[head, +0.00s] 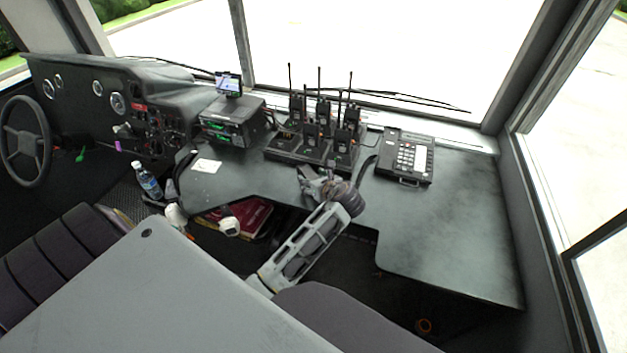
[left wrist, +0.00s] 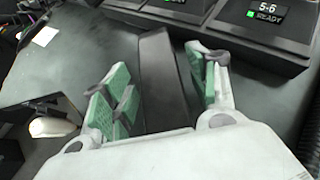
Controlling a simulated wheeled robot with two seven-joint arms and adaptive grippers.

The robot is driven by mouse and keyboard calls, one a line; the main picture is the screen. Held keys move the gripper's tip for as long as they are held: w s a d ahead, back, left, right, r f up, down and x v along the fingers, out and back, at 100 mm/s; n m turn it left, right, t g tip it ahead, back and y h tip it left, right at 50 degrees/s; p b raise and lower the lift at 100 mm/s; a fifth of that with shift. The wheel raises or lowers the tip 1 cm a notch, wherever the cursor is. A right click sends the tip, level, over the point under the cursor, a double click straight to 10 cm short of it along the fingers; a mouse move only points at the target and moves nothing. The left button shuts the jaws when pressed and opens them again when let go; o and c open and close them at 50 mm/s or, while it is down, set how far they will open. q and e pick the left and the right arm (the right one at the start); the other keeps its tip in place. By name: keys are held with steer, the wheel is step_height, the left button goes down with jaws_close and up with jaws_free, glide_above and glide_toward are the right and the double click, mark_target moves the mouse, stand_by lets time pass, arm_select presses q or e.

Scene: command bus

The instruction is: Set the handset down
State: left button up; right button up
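My left gripper (head: 312,180) is low over the black desktop, just in front of the radio charger. In the left wrist view its green-padded fingers (left wrist: 160,90) are apart, one on each side of a long black bar that looks like the handset (left wrist: 162,75). The bar runs between the fingers and past their tips. I cannot tell whether the pads press on it or whether it rests on the desk. The desk phone (head: 415,158) with its keypad stands to the right of the gripper. My right gripper is not in view.
A charger (head: 283,156) with several upright radios stands behind the gripper; its front edge is close in the wrist view. A radio unit with a small screen (head: 230,122) is left of it. The desktop (head: 450,235) is clear at the right. A bottle (head: 147,181) stands farther left.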

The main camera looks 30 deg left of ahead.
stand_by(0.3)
arm_select(q)
steer(key=shift+d+r, duration=0.1)
steer(key=shift+r, duration=0.05)
steer(key=v, duration=1.1)
steer(key=shift+p, duration=0.4)
steer(key=shift+s+d+r, duration=0.15)
steer(key=shift+s+d, duration=0.05)
steer(key=shift+d, duration=0.1)
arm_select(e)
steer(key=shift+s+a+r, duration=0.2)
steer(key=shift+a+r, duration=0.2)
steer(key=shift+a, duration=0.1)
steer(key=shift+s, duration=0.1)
